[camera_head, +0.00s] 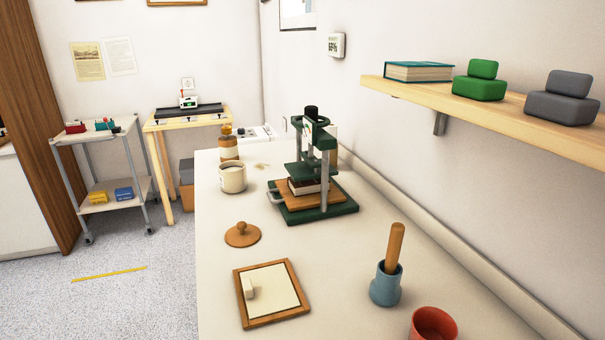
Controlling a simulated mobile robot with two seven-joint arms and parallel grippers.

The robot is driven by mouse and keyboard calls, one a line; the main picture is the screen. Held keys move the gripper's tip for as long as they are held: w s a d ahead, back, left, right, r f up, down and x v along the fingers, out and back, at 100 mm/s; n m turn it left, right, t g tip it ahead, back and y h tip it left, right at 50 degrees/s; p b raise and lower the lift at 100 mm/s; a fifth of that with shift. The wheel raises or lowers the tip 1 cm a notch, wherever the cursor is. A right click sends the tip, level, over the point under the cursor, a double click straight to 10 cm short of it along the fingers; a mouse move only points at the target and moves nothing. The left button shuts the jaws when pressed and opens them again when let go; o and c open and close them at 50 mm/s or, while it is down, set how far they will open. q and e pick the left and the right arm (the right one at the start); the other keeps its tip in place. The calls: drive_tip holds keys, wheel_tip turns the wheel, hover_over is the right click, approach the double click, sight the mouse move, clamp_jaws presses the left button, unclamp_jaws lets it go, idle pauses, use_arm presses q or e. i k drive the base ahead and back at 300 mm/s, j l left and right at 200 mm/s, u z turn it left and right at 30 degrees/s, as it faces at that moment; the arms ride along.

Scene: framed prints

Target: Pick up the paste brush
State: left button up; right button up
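A wooden handle (395,245) stands upright, tilted slightly, in a blue-grey pot (386,287) at the right front of the counter. It looks like the paste brush, but its lower end is hidden inside the pot, so I cannot tell for sure. Neither of my grippers is in view.
On the counter (340,300) are a red bowl (433,325), a wood-framed board (271,292), a wooden lid (242,234), a white mug (233,178), an amber bottle (228,145) and a green press (314,180). A wall shelf (490,100) overhangs the right.

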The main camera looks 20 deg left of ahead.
sight(395, 241)
drive_tip(key=j+z, duration=0.75)
drive_tip(key=z, duration=0.15)
drive_tip(key=j+z, duration=0.4)
drive_tip(key=k+j+z, duration=0.1)
drive_tip(key=j+z, duration=0.15)
drive_tip(key=z, duration=0.2)
drive_tip(key=k+j+z, duration=0.2)
drive_tip(key=z, duration=0.25)
drive_tip(key=j, duration=0.1)
